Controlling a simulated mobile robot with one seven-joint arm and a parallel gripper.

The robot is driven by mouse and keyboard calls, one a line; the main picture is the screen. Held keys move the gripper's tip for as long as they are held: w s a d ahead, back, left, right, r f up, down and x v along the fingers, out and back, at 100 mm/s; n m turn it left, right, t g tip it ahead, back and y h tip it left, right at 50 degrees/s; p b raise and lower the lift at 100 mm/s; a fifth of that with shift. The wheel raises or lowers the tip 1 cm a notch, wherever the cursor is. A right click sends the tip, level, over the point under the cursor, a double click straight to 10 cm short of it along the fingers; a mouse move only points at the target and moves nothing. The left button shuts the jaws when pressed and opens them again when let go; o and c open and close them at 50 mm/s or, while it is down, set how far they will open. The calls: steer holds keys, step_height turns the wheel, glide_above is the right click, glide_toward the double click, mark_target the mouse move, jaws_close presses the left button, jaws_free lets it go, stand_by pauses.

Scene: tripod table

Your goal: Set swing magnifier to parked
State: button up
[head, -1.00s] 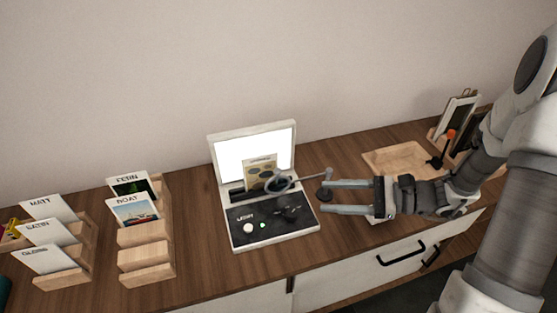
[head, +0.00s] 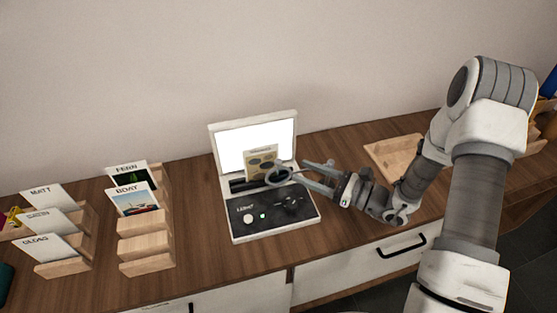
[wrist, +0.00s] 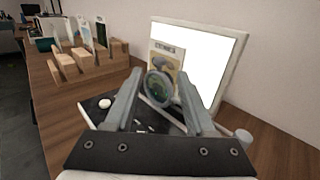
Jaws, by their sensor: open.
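The swing magnifier (head: 278,175) is a round lens in a dark ring on a grey arm. It hangs in front of the lit white screen (head: 284,140) of the viewer box, over a card that stands at the screen. In the wrist view the magnifier lens (wrist: 158,87) lies between my fingers, with the card (wrist: 168,58) behind it. My gripper (head: 305,172) is open, its fingers pointing left around the magnifier's arm. I cannot tell whether a finger touches it. The magnifier's pivot end is partly hidden by my gripper in the head view.
Wooden card racks (head: 146,252) stand to the left. A wooden tray (head: 397,150) lies to the right. The counter in front of the racks and viewer is mostly clear.

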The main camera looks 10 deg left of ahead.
mark_target(279, 161)
steer(key=x, duration=0.8)
steer(key=shift+w+a, duration=0.1)
steer(key=shift+a, duration=0.05)
jaws_close()
stand_by(1.1)
